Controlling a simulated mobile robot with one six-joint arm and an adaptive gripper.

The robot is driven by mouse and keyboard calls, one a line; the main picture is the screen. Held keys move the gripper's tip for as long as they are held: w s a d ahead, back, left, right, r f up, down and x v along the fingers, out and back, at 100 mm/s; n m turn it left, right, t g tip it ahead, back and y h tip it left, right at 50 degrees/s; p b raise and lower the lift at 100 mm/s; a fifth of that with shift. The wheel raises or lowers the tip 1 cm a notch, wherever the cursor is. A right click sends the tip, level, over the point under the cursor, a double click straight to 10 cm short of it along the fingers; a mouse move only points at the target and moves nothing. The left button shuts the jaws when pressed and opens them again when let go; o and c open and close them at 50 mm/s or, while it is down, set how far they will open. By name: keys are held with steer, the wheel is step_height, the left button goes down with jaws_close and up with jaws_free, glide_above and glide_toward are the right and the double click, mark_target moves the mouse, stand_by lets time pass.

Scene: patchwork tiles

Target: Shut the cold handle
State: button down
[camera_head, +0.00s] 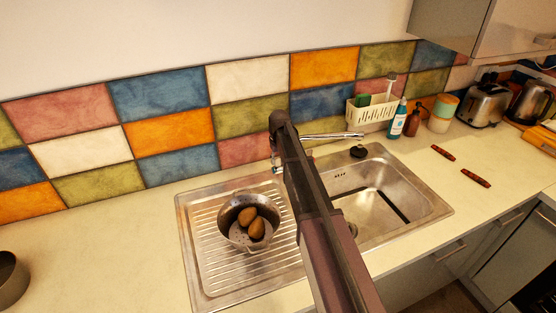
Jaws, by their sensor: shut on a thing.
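The tap's chrome spout (332,136) reaches right from behind my arm, over the back of the sink. My arm crosses the middle of the view and ends in front of the tap's base. A small bluish piece shows just left of the arm at the tap's foot; I cannot tell whether it is the cold handle. The rest of the tap body and its handles are hidden behind my arm. My gripper is hidden behind the arm too, so its hold on anything does not show.
The steel sink (436,211) has a drainer on the left, with a colander (228,214) holding brown, roundish items. A cream caddy (366,118), a teal bottle (398,122), a brown bottle (413,123) and a toaster (484,104) stand behind right. Two brown-handled items lie on the right counter.

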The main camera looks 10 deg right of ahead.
steer(key=shift+c, duration=2)
jaws_free()
steer(key=shift+s, duration=0.1)
steer(key=shift+s+d+f+t+y+b, duration=0.1)
steer(key=shift+s+t+b, duration=0.15)
steer(key=shift+t, duration=0.3)
steer(key=shift+s+a+f+t+y+b, duration=0.1)
steer(key=shift+s+t+b, duration=0.15)
steer(key=shift+t, duration=0.25)
steer(key=shift+s+d+t+y+b, duration=0.1)
steer(key=shift+s+t+b, duration=0.15)
steer(key=shift+t, duration=0.3)
steer(key=shift+r+p, duration=0.55)
steer(key=shift+r, duration=0.1)
steer(key=p+v, duration=1.2)
steer(key=v, duration=0.1)
steer(key=s+f+m+g+b, duration=0.1)
steer(key=s+f+b, duration=0.3)
steer(key=s, duration=0.8)
steer(key=s+f+m+g+b, duration=0.1)
steer(key=s+f+g+b, duration=0.2)
steer(key=s, duration=0.9)
steer(key=shift+s+a+f+h+b, duration=0.35)
steer(key=shift+f+h+b, duration=0.1)
steer(key=shift+f, duration=0.8)
